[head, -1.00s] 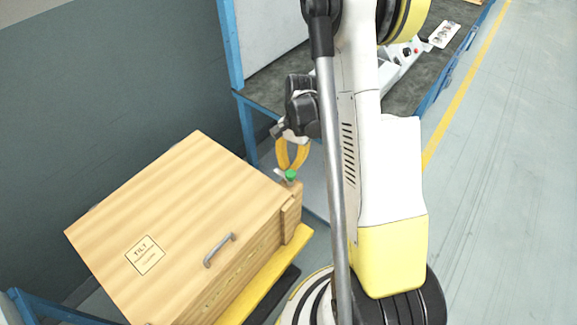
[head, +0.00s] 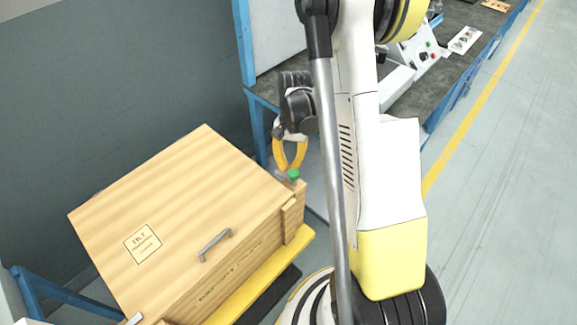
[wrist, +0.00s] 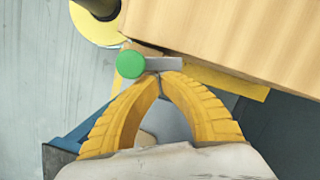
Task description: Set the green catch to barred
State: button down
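The green catch has a round green knob (wrist: 130,64) and a short grey bar (wrist: 166,63) reaching right from it in the wrist view. In the head view the green knob (head: 294,174) is at the right corner of the wooden crate (head: 165,200). My gripper (wrist: 160,74) has its yellow fingers drawn together, tips meeting close beside the bar and just right of the knob. I cannot tell whether the tips touch the bar. Nothing shows between them. In the head view my gripper (head: 289,169) points down at the catch, hiding part of it.
The crate lid carries a metal handle (head: 215,245) and a printed label (head: 143,244). A yellow base edge (head: 262,275) runs below the crate. A blue-framed bench (head: 470,75) stands behind my arm. Open floor (head: 500,220) lies to the right.

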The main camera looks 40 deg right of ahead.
jog(key=shift+w+a+n+h+b, duration=0.1)
jog(key=shift+a+n+h+b, duration=0.15)
jog(key=shift+n, duration=0.45)
jog(key=shift+a+n+h+b, duration=0.1)
jog(key=shift+a+n, duration=0.2)
jog(key=shift+n, duration=0.4)
jog(key=shift+a+n+g, duration=0.25)
jog(key=shift+n+g, duration=0.05)
jog(key=shift+n, duration=0.4)
jog(key=shift+s+a+n+h+b, duration=0.1)
jog(key=shift+a+n+h+b, duration=0.15)
jog(key=shift+n, duration=0.5)
jog(key=shift+s+a+n+h+b, duration=0.1)
jog(key=shift+a+n+b, duration=0.15)
jog(key=shift+n, duration=0.5)
jog(key=shift+a, duration=0.15)
jog(key=shift+s, duration=0.15)
dwell(0.5)
jog(key=shift+s+d, duration=0.4)
jog(key=shift+d, duration=0.2)
